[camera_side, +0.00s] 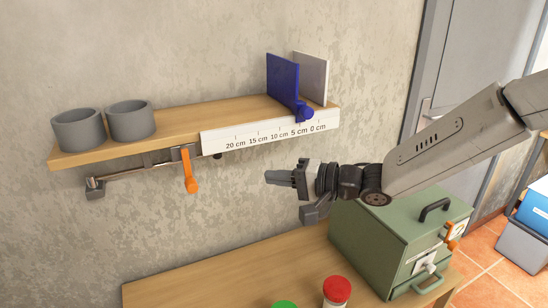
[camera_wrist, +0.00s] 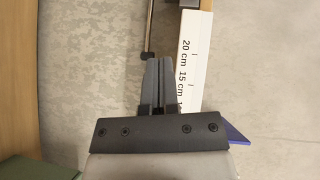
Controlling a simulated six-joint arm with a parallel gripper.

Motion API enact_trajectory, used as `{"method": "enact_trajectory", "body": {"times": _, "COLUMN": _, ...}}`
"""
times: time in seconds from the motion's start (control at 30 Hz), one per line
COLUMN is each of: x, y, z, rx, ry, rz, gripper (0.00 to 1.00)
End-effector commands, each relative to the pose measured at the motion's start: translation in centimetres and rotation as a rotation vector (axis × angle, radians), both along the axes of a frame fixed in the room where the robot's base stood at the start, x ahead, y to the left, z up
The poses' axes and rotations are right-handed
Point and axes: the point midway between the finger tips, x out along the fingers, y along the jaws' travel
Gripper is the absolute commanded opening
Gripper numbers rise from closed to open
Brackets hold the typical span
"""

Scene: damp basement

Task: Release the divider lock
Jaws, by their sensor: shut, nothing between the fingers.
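A blue divider (camera_side: 283,80) stands upright on the wall shelf, near its right end. A blue knob (camera_side: 303,111) sits at its front lower edge, by the 5 cm and 0 cm marks of the white scale (camera_side: 262,132). A blue corner of the divider (camera_wrist: 234,132) shows in the wrist view. An orange lever (camera_side: 190,172) hangs down from a metal rod under the shelf. My gripper (camera_side: 268,177) is below the scale, fingers pointing left, apart from divider, knob and lever. In the wrist view its fingers (camera_wrist: 159,62) are together and empty.
The shelf (camera_side: 180,127) also holds two grey cups (camera_side: 78,128) and a pale upright plate (camera_side: 315,75). Below, a green box (camera_side: 385,245) with an orange latch and a red-lidded jar (camera_side: 337,291) stand on the wooden bench (camera_side: 225,280).

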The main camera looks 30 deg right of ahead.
Motion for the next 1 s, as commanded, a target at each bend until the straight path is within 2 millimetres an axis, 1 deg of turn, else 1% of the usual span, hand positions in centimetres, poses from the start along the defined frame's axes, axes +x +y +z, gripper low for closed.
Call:
{"method": "enact_trajectory", "body": {"times": 0.27, "x": 0.2, "y": 0.1, "z": -0.1, "rx": -0.001, "ry": 0.000, "rz": -0.001, "gripper": 0.00}}
{"method": "enact_trajectory", "body": {"times": 0.47, "x": 0.9, "y": 0.9, "z": -0.2, "rx": -0.002, "ry": -0.001, "rz": 0.001, "gripper": 0.00}}
{"method": "enact_trajectory", "body": {"times": 1.0, "x": 5.1, "y": 5.1, "z": -1.1, "rx": -0.003, "ry": 0.000, "rz": 0.000, "gripper": 0.00}}
